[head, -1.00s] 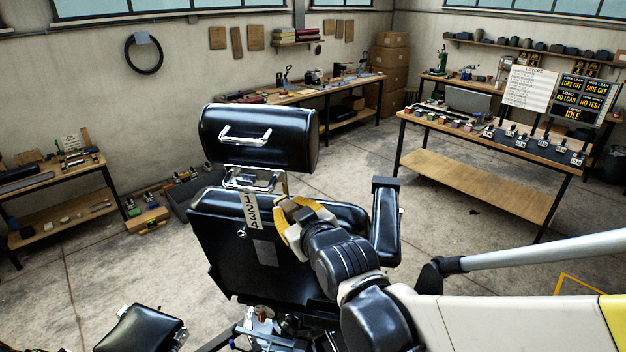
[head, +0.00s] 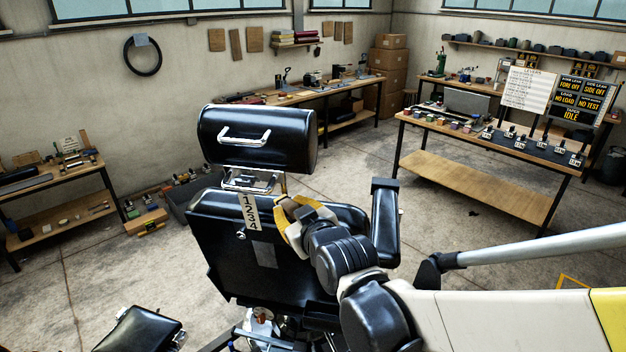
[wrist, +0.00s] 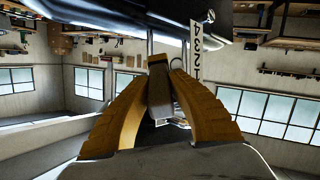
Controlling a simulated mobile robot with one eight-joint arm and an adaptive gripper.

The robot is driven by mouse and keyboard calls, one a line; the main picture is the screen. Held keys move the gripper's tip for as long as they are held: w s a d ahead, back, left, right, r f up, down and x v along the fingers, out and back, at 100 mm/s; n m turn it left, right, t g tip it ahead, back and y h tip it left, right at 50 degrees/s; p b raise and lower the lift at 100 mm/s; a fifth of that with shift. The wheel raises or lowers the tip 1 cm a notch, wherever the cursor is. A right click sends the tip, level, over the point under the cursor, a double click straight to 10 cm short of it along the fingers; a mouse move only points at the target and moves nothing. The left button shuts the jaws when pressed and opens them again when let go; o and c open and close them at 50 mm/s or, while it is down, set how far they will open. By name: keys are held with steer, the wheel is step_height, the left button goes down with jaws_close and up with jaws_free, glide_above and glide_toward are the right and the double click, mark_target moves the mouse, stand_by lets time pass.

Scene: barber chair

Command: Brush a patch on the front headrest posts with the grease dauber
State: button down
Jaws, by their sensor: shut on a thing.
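The black headrest (head: 258,138) with a chrome handle stands above the barber chair's black back (head: 228,235). A chrome post (head: 284,186) shows under its right side; chrome fittings cover the lower left. My gripper (head: 297,212) is at the top of the chair back, just right of the numbered strip (head: 250,212). In the wrist view, my gripper's yellow fingers (wrist: 160,95) are shut on a dark, blocky thing, taken as the grease dauber (wrist: 159,72). A headrest post (wrist: 150,47) shows close beyond it. I cannot tell whether the dauber touches a post.
The chair's right armrest (head: 385,222) stands close right of my arm. A bench with levers and sign boards (head: 485,135) is at the right. Another bench (head: 300,92) runs along the back wall. A low shelf (head: 62,222) is at the left.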

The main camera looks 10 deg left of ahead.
steer(key=shift+w, duration=0.3)
